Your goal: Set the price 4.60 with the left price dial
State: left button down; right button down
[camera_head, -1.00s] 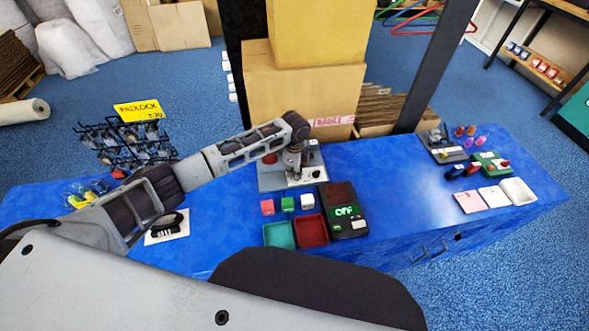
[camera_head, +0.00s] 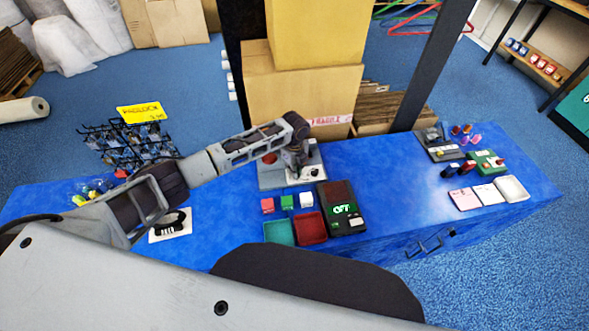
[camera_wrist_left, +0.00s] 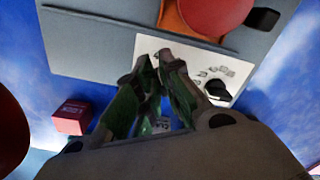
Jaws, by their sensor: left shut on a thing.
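The grey dial machine (camera_head: 268,181) stands on the blue counter. In the left wrist view its white plate (camera_wrist_left: 147,45) carries a black dial (camera_wrist_left: 219,91) at the right, with small markings beside it. My left gripper (camera_head: 297,170) is over this plate in the head view. In the left wrist view my left gripper (camera_wrist_left: 160,58) points at the plate, left of the black dial, with its fingertips close together. It is shut on the left price dial, which the fingers hide. The setting of that dial cannot be read. My right gripper is not in view.
A dark device (camera_head: 341,205) with a green display reading OFF stands right of a red tray (camera_head: 311,229) and a teal tray (camera_head: 278,232). Small red, green and white cubes stand behind them. A red rounded part (camera_wrist_left: 212,12) rises behind the plate. Cartons stand behind the counter.

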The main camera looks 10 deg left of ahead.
pick_arm(q)
jog(key=shift+d, duration=0.1)
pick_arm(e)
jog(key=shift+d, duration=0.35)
pick_arm(q)
jog(key=c, duration=1.6)
grip_release()
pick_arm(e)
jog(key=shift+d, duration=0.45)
pick_arm(q)
jog(key=shift+o, duration=0.2)
notch_tip(320, 180, up, 12)
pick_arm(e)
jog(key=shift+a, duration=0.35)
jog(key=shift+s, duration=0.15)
